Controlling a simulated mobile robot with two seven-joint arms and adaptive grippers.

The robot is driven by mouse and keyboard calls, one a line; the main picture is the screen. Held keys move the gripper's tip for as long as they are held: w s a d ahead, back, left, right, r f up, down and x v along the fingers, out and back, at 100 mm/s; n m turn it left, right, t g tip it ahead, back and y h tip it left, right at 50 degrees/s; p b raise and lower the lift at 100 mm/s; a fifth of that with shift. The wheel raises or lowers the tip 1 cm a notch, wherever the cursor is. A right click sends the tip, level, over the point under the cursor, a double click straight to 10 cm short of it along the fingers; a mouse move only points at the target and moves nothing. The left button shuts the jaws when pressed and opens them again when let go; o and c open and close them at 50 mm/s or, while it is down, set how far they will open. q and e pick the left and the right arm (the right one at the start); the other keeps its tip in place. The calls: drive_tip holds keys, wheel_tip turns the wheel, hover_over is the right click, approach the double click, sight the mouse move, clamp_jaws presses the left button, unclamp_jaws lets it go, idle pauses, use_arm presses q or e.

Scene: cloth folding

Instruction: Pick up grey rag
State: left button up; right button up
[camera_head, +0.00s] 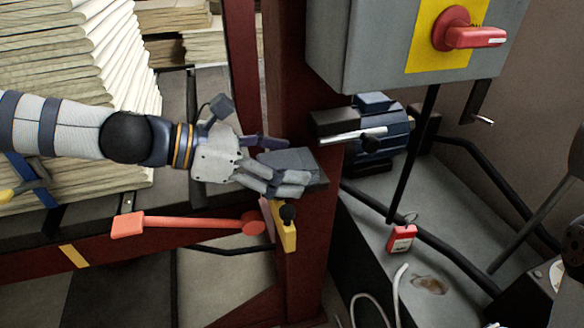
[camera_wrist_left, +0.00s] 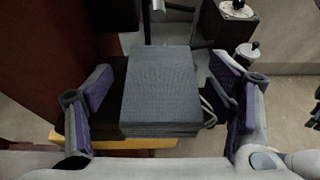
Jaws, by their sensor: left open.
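The grey rag (camera_head: 289,160) is a folded, squarish stack on a small dark ledge beside the dark red post. In the left wrist view the rag (camera_wrist_left: 161,88) lies flat in the middle, with its layered near edge showing. My left gripper (camera_head: 283,163) comes in from the left over the rag and partly hides it in the head view. In the left wrist view the left gripper (camera_wrist_left: 165,105) is open, with its purple-padded fingers on either side of the rag and gaps between. My right gripper is not in view.
The dark red post (camera_head: 292,80) stands right behind the rag. A red lever (camera_head: 185,223) and a yellow bracket (camera_head: 285,228) are below the gripper. A grey switch box (camera_head: 390,50) hangs at upper right. Stacked pale sheets (camera_head: 70,60) fill the left. A blue motor (camera_head: 383,130) is right.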

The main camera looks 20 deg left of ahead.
use_arm(q)
drive_tip(key=shift+w+d+f, duration=0.2)
drive_tip(key=shift+d, duration=0.1)
drive_tip(key=shift+r, duration=0.3)
drive_tip(key=c, duration=1.2)
